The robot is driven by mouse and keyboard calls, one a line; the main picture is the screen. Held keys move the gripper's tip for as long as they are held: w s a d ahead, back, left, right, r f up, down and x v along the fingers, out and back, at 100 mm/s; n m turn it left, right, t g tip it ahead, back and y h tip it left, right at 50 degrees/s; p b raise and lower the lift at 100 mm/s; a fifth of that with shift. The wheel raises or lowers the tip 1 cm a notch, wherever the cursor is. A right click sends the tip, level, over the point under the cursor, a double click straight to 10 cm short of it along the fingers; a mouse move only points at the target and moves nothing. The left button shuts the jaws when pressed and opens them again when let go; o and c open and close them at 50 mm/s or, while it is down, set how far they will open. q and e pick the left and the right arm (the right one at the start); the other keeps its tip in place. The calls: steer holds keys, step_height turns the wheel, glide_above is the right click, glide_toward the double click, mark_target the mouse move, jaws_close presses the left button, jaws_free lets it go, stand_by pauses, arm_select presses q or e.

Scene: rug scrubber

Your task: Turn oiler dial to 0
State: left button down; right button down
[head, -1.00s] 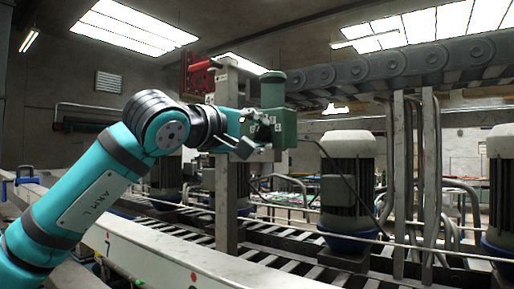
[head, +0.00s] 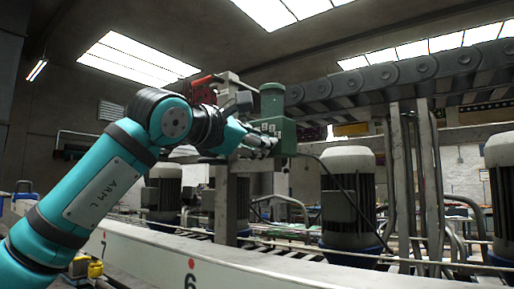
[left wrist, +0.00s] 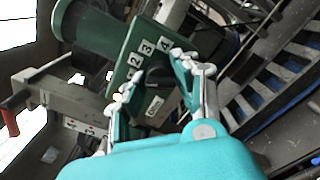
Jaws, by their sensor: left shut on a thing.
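The green oiler (head: 287,132), a box with a round cylinder on top, is mounted on a metal post. It also shows in the left wrist view (left wrist: 88,32), where its face carries white number plates 2, 3 and 4. Its black dial (left wrist: 154,80) sits below the plates. My left gripper (head: 262,143) is at the oiler's front; in the left wrist view its fingers (left wrist: 155,88) are on either side of the dial and shut on it. The dial's exact setting and the 0 mark cannot be made out. My right gripper is out of view.
A red-handled device (head: 205,88) is beside the oiler at upper left. Grey motors (head: 347,190) stand behind the pale conveyor rail (head: 270,266). A cable runs from the oiler to the right. A chain conveyor (head: 420,75) hangs overhead.

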arm_select(q)
steer(key=n+b, duration=0.3)
steer(key=n, duration=0.5)
steer(key=shift+f+n, duration=0.1)
steer(key=shift+n, duration=0.3)
steer(key=shift+w, duration=0.1)
steer(key=c, duration=1)
jaws_free()
steer(key=shift+a, duration=0.1)
steer(key=v, duration=1.2)
